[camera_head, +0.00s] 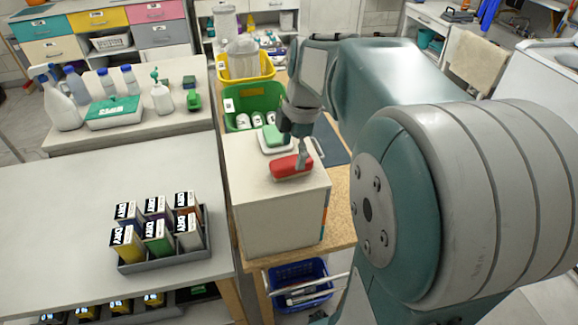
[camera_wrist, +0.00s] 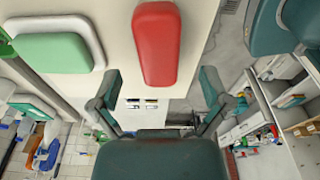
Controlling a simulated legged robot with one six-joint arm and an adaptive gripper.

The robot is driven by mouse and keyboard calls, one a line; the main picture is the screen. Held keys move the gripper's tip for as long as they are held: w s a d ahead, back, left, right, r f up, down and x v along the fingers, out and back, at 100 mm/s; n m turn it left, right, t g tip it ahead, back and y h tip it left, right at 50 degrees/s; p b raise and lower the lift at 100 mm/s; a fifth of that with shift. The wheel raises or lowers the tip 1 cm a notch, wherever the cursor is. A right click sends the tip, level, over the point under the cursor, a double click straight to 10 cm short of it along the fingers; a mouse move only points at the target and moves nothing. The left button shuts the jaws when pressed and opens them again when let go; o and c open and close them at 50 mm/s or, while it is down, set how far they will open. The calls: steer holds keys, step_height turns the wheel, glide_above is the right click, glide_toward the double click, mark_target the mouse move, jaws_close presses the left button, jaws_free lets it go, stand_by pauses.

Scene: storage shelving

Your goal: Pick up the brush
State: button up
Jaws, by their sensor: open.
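The red brush (camera_head: 291,167) has a rounded block shape and lies on top of a white box (camera_head: 262,215). In the wrist view the red brush (camera_wrist: 157,42) lies ahead of my gripper (camera_wrist: 158,84), lined up with the gap between its fingers. The fingers are spread apart with nothing between them. In the head view my gripper (camera_head: 299,145) is just above the brush's right end; I cannot tell whether it touches. A green pad on a white base (camera_head: 273,137) lies behind the brush; it is at the upper left in the wrist view (camera_wrist: 55,48).
A green bin (camera_head: 254,107) with cans and a yellow bin (camera_head: 246,67) stand behind the white box. A grey tray (camera_head: 165,262) of several small boxes is on the left table. Bottles stand on the far left table (camera_head: 75,140). A blue basket (camera_head: 300,284) sits below.

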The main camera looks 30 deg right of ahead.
mark_target(292, 161)
steer(key=f, duration=0.2)
steer(key=shift+w+a+f, duration=0.1)
steer(key=shift+a+f, duration=0.1)
steer(key=shift+f, duration=0.2)
steer(key=shift+d+f, duration=0.15)
steer(key=shift+f, duration=0.25)
steer(key=shift+c, duration=0.3)
steer(key=c, duration=1.2)
steer(key=shift+r, duration=0.1)
